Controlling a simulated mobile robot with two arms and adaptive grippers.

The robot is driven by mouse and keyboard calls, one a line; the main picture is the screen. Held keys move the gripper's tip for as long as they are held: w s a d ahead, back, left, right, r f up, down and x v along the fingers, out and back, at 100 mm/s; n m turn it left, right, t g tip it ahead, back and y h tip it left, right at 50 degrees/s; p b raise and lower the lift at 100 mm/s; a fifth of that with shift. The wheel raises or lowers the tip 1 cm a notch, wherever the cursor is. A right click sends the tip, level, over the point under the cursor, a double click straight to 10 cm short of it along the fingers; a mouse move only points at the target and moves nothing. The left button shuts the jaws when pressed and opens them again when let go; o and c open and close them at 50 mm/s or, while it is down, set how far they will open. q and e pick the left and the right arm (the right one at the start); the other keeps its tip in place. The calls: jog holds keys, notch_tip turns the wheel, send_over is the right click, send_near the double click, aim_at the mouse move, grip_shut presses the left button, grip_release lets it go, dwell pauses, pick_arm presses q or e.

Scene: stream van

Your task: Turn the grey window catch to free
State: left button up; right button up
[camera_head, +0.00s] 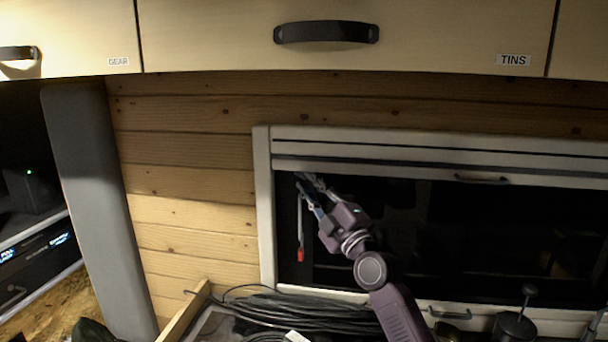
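The window (500,235) is a dark pane in a pale frame on the right of the head view. My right gripper (308,181) reaches up to its upper left corner, just under the blind rail. The fingers are small and dark against the glass, so I cannot tell whether they are open or shut, or touching anything. I cannot make out the grey catch for certain; the fingers may hide it. A thin grey strip with a red end (300,254) hangs down just below the fingers. My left gripper is out of view.
A dark bar handle (480,179) sits on the blind rail, and another handle (449,314) is on the lower frame. Coiled black cable (300,308) lies below the window. Overhead lockers (440,45) close off the top. A grey padded panel (95,200) stands left.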

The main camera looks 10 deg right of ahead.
aim_at(301, 173)
jog(key=shift+x, duration=1.4)
jog(key=shift+c, duration=0.5)
grip_shut()
jog(key=shift+f, duration=0.1)
